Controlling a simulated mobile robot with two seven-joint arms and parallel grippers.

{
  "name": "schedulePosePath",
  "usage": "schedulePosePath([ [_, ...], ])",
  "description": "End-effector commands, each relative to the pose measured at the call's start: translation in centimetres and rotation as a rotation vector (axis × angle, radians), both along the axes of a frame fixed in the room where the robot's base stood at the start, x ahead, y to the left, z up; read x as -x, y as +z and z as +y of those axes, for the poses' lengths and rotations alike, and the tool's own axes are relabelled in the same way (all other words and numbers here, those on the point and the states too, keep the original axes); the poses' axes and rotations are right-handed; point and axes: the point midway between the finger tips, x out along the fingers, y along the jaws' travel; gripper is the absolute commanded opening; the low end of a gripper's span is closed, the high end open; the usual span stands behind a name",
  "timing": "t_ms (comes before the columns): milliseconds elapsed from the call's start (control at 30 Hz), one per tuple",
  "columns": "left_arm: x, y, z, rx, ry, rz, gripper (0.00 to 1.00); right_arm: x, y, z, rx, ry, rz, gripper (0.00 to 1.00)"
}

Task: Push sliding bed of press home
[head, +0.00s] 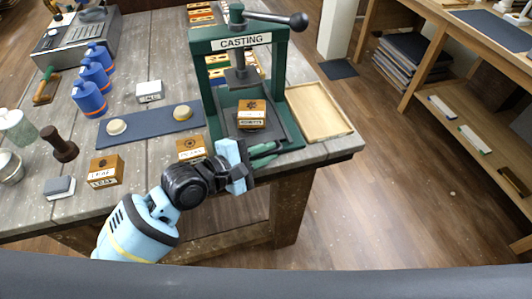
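The green press (202,44), labelled CASTING, stands at the table's right side, with a screw and a black-knobbed lever on top. Its dark sliding bed (279,131) reaches out of the frame toward me. A small wooden block (251,114) with a dark emblem sits on the bed. My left gripper (254,158) is at the bed's front edge, by green parts that look like a handle. Its light blue body shows, but whether its fingers are apart or closed is unclear. My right gripper is not in view.
A wooden tray (318,112) lies right of the press, by the table edge. Labelled wooden boxes (105,171), a blue mat (150,126) with two cream discs and several blue bottles (89,97) are to the left. Wooden shelving (470,125) stands across the floor.

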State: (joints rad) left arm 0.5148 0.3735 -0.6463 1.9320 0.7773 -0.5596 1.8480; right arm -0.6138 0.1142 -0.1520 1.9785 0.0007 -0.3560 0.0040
Motion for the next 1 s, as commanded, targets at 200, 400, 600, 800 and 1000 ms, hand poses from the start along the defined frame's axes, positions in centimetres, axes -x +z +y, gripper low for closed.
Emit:
schedulePosePath([
  [200, 0.0, 0.0, 0.0, 0.000, 0.000, 0.000, 0.33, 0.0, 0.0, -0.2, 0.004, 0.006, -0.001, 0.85],
  [400, 0.1, 0.0, 0.0, 0.000, 0.000, 0.000, 0.33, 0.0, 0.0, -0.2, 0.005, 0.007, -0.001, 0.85],
  [600, 1.1, 0.3, 1.4, -0.001, 0.001, 0.000, 0.33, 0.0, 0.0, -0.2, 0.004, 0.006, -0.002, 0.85],
  [800, 3.0, 1.0, 3.9, -0.001, 0.001, 0.000, 0.33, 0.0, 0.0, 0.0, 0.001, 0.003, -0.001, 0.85],
  [1000, 4.4, 1.5, 5.6, -0.001, 0.001, 0.002, 0.33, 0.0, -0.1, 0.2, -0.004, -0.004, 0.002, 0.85],
])
